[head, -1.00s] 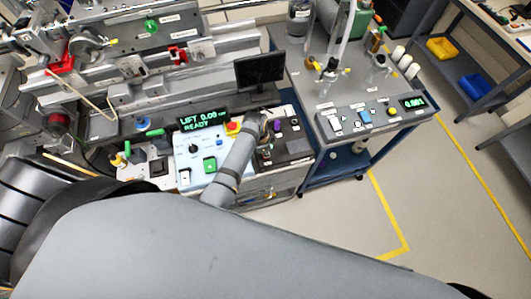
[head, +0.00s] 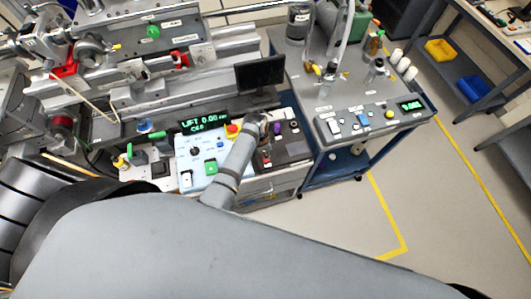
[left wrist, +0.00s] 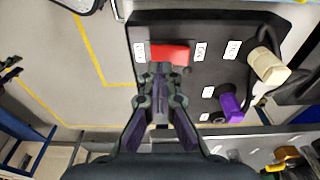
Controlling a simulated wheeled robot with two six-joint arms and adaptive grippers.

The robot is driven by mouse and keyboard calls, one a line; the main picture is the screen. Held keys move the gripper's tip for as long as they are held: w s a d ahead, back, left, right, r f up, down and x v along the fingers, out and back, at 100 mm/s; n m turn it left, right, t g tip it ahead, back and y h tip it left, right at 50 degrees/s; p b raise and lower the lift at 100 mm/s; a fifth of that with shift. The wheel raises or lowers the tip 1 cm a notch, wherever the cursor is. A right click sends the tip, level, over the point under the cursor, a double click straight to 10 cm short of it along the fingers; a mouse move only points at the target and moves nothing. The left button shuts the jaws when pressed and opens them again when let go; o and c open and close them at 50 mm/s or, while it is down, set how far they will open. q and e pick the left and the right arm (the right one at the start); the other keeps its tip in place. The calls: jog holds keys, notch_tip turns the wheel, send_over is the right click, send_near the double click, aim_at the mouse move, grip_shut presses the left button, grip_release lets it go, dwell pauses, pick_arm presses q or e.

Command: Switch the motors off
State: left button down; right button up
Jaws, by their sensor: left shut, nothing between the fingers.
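A dark switch panel (head: 292,146) stands right of the white control panel (head: 196,160). In the left wrist view the dark panel (left wrist: 215,75) carries a red rocker switch (left wrist: 170,53) with small white labels on both sides. My left gripper (left wrist: 162,72) is shut and empty, its fingertips at the near edge of the red switch; I cannot tell whether they touch it. A purple knob (left wrist: 232,106) and a cream handle (left wrist: 268,66) are right of it. In the head view the lift display (head: 204,123) reads "LIFT 0.00" above a short word, apparently "OFF". My right gripper is out of view.
A red emergency button (head: 232,130) and a green button (head: 211,167) sit near my forearm on the white panel. A monitor (head: 260,73) stands behind. A blue cart (head: 340,165) with glassware stands to the right. Open floor lies in front of it.

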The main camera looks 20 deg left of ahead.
pick_arm(q)
jog(key=shift+r+b, duration=0.3)
jog(key=shift+r, duration=0.15)
notch_tip(320, 180, up, 4)
jog(key=shift+f, duration=0.1)
dwell(0.4)
